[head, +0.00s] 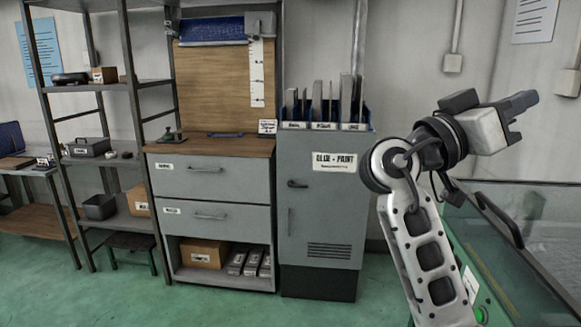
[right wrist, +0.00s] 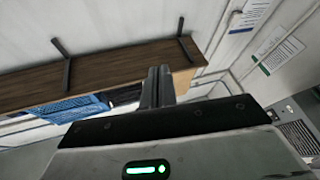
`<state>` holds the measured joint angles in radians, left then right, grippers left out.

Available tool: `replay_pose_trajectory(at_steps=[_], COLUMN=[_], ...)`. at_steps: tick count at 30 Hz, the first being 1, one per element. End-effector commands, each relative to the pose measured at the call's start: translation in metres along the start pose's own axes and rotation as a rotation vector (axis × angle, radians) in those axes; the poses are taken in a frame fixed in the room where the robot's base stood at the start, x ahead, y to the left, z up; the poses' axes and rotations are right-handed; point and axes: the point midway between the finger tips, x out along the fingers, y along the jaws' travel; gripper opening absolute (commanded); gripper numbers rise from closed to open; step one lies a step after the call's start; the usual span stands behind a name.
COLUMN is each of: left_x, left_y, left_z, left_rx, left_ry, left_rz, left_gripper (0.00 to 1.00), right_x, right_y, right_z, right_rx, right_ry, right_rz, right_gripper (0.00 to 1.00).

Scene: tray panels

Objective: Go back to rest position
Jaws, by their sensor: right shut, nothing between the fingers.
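My right arm rises from the lower right of the head view, bent at the wrist. My right gripper (head: 528,99) is raised at the upper right and points to the right, in front of the wall. In the right wrist view, the fingers of the right gripper (right wrist: 158,82) are together with nothing between them. Behind them in that view is a wooden shelf or panel with dark brackets (right wrist: 100,72). My left gripper is not in view.
A grey cabinet labelled glue and paint (head: 322,212) stands in the middle, with a drawer unit (head: 210,185) beside it. A metal shelf rack (head: 93,88) is at the left. A glass-sided green machine (head: 510,255) is at the lower right, near my arm. Green floor is clear in front.

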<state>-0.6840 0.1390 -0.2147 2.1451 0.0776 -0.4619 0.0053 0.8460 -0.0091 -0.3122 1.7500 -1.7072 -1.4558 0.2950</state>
Motion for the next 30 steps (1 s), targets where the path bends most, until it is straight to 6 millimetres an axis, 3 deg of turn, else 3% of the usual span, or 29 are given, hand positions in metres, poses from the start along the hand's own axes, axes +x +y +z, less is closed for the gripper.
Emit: replay_pose_trajectory(at_steps=[8,12,17,20,23,27,30], left_x=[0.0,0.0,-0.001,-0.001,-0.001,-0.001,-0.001], left_y=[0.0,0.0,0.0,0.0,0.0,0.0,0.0], left_z=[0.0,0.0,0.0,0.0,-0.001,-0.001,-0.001], left_rx=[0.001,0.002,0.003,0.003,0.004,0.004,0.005], left_ry=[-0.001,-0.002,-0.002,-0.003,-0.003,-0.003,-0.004], left_rz=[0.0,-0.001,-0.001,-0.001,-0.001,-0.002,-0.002], left_gripper=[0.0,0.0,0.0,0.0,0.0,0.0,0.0], right_x=[-0.032,-0.073,-0.136,-0.179,-0.225,-0.287,-0.324], right_y=[-0.072,-0.113,-0.136,-0.135,-0.121,-0.082,-0.045], right_z=[0.075,0.142,0.223,0.272,0.318,0.373,0.4], right_rx=[-0.151,-0.233,-0.283,-0.285,-0.263,-0.189,-0.104], right_ry=[0.026,0.026,-0.006,-0.047,-0.11,-0.236,-0.35], right_rz=[-0.337,-0.609,-0.929,-1.122,-1.308,-1.545,-1.675], right_gripper=[0.0,0.0,0.0,0.0,0.0,0.0,0.0])
